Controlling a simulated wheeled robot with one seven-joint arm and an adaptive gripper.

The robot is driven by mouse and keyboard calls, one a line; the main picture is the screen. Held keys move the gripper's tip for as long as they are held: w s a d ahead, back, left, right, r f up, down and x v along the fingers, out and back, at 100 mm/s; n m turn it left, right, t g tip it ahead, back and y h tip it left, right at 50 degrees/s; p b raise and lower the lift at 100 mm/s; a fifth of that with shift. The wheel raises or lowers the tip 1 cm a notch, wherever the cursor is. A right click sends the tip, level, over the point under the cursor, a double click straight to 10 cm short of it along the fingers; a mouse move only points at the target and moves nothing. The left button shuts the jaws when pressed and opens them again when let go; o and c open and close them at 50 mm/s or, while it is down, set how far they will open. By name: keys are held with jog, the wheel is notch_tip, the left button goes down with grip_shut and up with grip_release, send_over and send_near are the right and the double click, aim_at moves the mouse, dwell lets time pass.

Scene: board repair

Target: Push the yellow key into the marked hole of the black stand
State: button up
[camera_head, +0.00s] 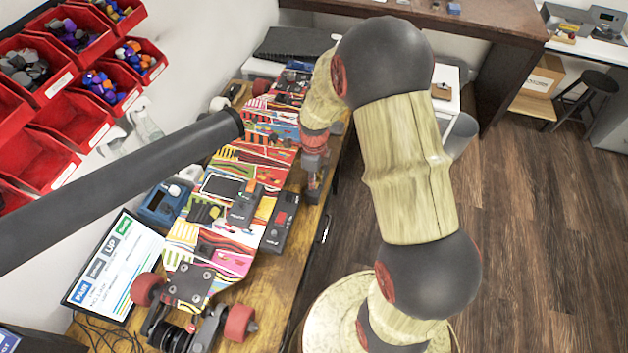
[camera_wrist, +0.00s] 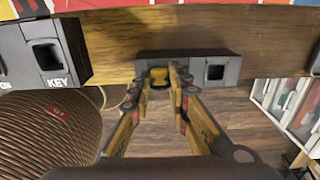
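In the wrist view, the yellow key (camera_wrist: 158,75) sits at the left part of a black holder (camera_wrist: 190,57) at the table's edge. The holder has an open square hole (camera_wrist: 216,72) on its right. My gripper's fingertips (camera_wrist: 161,82) are on either side of the key, close to it; I cannot tell whether they press on it. A black stand (camera_wrist: 72,50) at the left has a square hole (camera_wrist: 46,56) marked "KEY". In the head view, my gripper (camera_head: 314,190) points down beside the table's right edge; the key is not discernible there.
The patterned skateboard deck (camera_head: 235,168) carries several devices, including black boxes (camera_head: 244,207). A tablet-like screen (camera_head: 112,265) lies at the left. Red bins (camera_head: 75,120) hang on the wall. A coiled brown cylinder (camera_wrist: 45,130) stands lower left in the wrist view. The floor (camera_head: 520,220) at the right is clear.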

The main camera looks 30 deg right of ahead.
jog(key=o, duration=0.5)
jog(key=shift+o, duration=0.8)
jog(key=shift+o, duration=0.8)
jog(key=shift+r, duration=0.15)
jog(key=shift+r+p, duration=0.35)
jog(key=shift+p, duration=0.05)
jog(key=shift+r+p, duration=0.85)
jog(key=shift+r, duration=0.2)
jog(key=shift+r+p, duration=2.2)
jog(key=shift+r, duration=0.8)
